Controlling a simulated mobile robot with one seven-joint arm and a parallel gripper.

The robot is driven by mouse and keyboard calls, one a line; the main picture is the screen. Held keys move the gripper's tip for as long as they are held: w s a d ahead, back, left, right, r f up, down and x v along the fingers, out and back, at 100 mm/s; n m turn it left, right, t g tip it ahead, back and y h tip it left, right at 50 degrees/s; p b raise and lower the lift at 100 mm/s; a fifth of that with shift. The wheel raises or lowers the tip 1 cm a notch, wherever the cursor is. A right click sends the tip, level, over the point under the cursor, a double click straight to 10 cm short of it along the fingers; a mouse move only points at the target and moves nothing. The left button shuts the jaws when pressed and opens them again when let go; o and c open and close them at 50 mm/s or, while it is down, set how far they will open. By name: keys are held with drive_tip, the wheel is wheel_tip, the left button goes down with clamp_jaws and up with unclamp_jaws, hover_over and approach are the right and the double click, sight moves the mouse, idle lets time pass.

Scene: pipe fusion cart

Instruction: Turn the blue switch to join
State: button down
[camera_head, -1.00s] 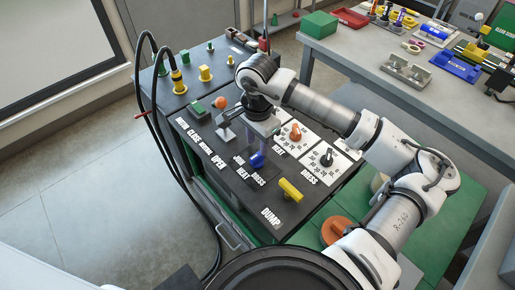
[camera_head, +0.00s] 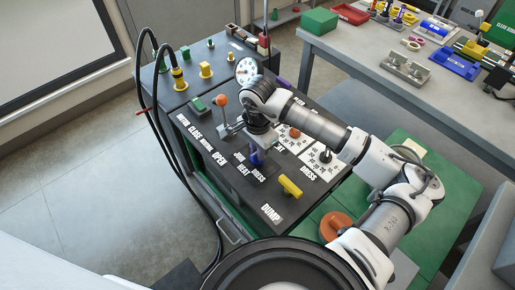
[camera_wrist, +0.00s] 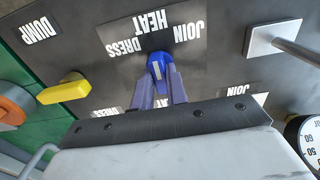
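The blue switch (camera_head: 256,158) is on the black panel, between the JOIN, DRESS and HEAT labels. In the wrist view the blue switch (camera_wrist: 157,64) has a pale mark on its face, with DRESS to its left and JOIN to its right. My gripper (camera_head: 258,147) is above the switch and partly hides it in the head view. In the wrist view the two purple fingers of my gripper (camera_wrist: 161,85) are close together with a narrow gap, right at the switch. Whether they press on its sides is not clear.
A yellow switch (camera_head: 290,187) by the DUMP label is near. An orange-knobbed lever (camera_head: 221,101) stands close behind my wrist. A white dial gauge (camera_head: 246,70) is at the back. Black hoses (camera_head: 152,120) hang at the left.

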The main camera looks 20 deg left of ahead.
drive_tip(key=shift+f+b, duration=0.15)
drive_tip(key=shift+b, duration=0.45)
drive_tip(key=shift+f+m+b, duration=0.2)
drive_tip(key=shift+m+b, duration=0.3)
drive_tip(key=shift+b, duration=0.7)
drive_tip(key=m+b, duration=0.2)
drive_tip(key=b, duration=0.2)
drive_tip(key=shift+f, duration=0.1)
drive_tip(key=m+b, duration=0.3)
drive_tip(key=b, duration=0.2)
drive_tip(key=shift+m, duration=0.3)
drive_tip(key=m+b, duration=0.1)
drive_tip(key=b, duration=0.1)
drive_tip(key=m+b, duration=0.2)
drive_tip(key=shift+r, duration=0.4)
drive_tip(key=shift+r, duration=0.1)
drive_tip(key=c, duration=1.4)
unclamp_jaws()
drive_tip(key=shift+r, duration=0.1)
